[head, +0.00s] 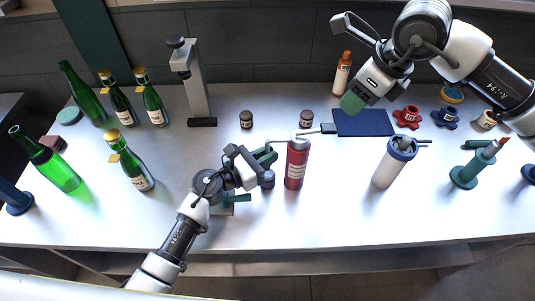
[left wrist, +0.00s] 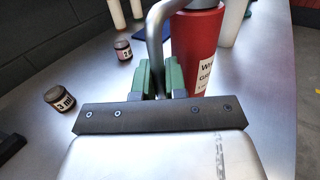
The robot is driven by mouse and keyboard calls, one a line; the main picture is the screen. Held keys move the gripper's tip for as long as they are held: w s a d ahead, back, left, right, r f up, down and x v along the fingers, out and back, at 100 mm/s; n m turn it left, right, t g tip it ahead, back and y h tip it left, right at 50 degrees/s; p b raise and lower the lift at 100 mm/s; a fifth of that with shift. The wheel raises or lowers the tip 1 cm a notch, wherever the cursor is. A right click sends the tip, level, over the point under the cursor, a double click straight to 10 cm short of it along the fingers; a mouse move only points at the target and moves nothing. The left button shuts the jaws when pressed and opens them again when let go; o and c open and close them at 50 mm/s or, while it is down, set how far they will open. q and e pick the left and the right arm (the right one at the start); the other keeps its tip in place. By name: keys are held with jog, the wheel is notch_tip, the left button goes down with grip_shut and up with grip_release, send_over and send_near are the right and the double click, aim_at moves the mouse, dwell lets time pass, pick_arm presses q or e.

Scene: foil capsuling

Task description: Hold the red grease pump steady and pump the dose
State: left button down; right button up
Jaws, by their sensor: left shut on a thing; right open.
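The red grease pump (head: 296,165) stands upright on the metal table, with a pale label and a thin metal bar across its top. In the left wrist view its red body (left wrist: 198,50) is close on the right. My left gripper (head: 268,155) is beside the pump's left side. The left wrist view shows its green fingers (left wrist: 160,78) shut on the pump's bent grey metal tube (left wrist: 155,30); the exact contact is partly hidden. My right gripper (head: 354,101) is open and empty, above and right of the pump, near the blue mat (head: 372,124).
Two small labelled jars (head: 246,119) (head: 306,118) stand behind the pump. A white canister (head: 389,165) stands to its right. Several green bottles (head: 137,170) are at the left. Red (head: 407,116) and blue (head: 446,117) knobs lie right of the mat.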

dwell(0.4)
jog(key=shift+r+m, duration=0.1)
jog(key=shift+m, duration=0.3)
jog(key=c, duration=0.5)
jog(key=shift+w+r+m, duration=0.1)
jog(key=shift+w+m, duration=0.05)
jog(key=shift+m, duration=0.35)
jog(key=shift+c, duration=1.2)
jog(key=m, duration=0.4)
jog(key=r+m, duration=0.1)
jog(key=m, duration=0.1)
jog(key=shift+w+r+g, duration=0.1)
jog(key=shift+w+g, duration=0.2)
jog(key=shift+w, duration=0.1)
grip_shut()
jog(key=r+m, duration=0.1)
jog(key=m, duration=0.6)
jog(key=w+r+m+g, duration=0.1)
jog(key=r+m, duration=0.1)
jog(key=m, duration=0.4)
jog(key=r+m, duration=0.1)
jog(key=m, duration=0.6)
jog(key=shift+w+d+r+m+g, duration=0.1)
jog(key=shift+w+r+m+g, duration=0.1)
jog(key=shift+m+g, duration=0.15)
